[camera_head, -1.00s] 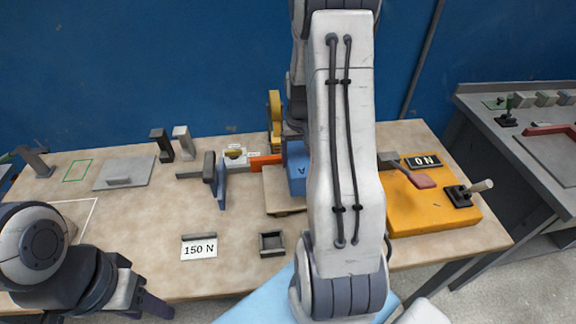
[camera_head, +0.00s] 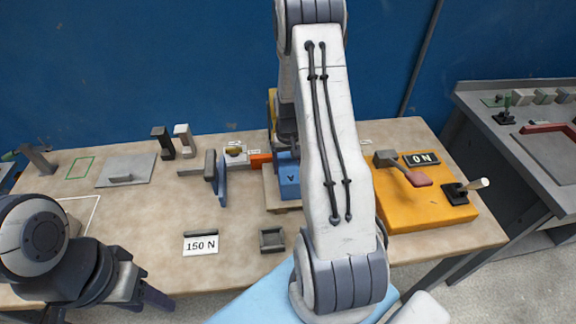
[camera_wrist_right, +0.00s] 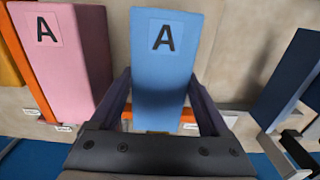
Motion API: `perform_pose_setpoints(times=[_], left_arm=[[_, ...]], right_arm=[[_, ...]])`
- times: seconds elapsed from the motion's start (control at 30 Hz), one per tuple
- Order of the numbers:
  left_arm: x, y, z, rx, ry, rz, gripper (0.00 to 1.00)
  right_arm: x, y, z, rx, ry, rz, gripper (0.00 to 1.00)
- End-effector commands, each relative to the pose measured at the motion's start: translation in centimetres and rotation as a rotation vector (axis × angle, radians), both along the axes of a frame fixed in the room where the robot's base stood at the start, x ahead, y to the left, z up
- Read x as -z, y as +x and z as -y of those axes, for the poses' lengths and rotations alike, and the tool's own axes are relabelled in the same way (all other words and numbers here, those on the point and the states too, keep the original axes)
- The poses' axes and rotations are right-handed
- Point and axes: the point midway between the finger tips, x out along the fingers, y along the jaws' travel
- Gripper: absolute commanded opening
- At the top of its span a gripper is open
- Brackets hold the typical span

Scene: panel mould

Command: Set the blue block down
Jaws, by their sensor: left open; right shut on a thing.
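My right gripper (camera_wrist_right: 160,85) is shut on the blue block (camera_wrist_right: 165,50), which has a dark letter A on its face; a finger lies along each side. In the head view the blue block (camera_head: 289,178) is over the pale wooden board (camera_head: 271,196), partly hidden by my right arm. I cannot tell whether it touches the board. My right fingers are hidden there. A pink block (camera_wrist_right: 68,55) marked A stands beside the blue block in the right wrist view, a gap between them. My left gripper (camera_head: 158,303) is open and empty at the table's front left.
A blue upright plate (camera_head: 221,183) with a grey clamp stands left of the board. An orange base (camera_head: 425,205) with a lever is at right.

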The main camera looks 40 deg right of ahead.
Motion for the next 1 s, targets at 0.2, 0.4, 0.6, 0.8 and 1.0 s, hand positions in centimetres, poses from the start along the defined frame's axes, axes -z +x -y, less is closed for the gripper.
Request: perform_pose_setpoints(times=[0.2,0.4,0.6,0.8,1.0], left_arm=[[0.1,0.0,0.0,0.0,0.0,0.0,0.5],[-0.1,0.0,0.0,0.0,0.0,0.0,0.5],[0.6,0.0,0.0,0.0,0.0,0.0,0.5],[1.4,0.0,0.0,0.0,0.0,0.0,0.5],[1.8,0.0,0.0,0.0,0.0,0.0,0.5]], right_arm=[[0.2,0.0,0.0,-0.001,0.0,0.0,1.0],[-0.2,0.0,0.0,0.0,0.0,0.0,1.0],[-2.7,0.1,0.1,0.0,-0.004,0.006,1.0],[-7.1,0.1,0.1,0.001,-0.003,0.005,1.0],[-10.6,0.0,0.1,0.001,-0.002,0.003,1.0]])
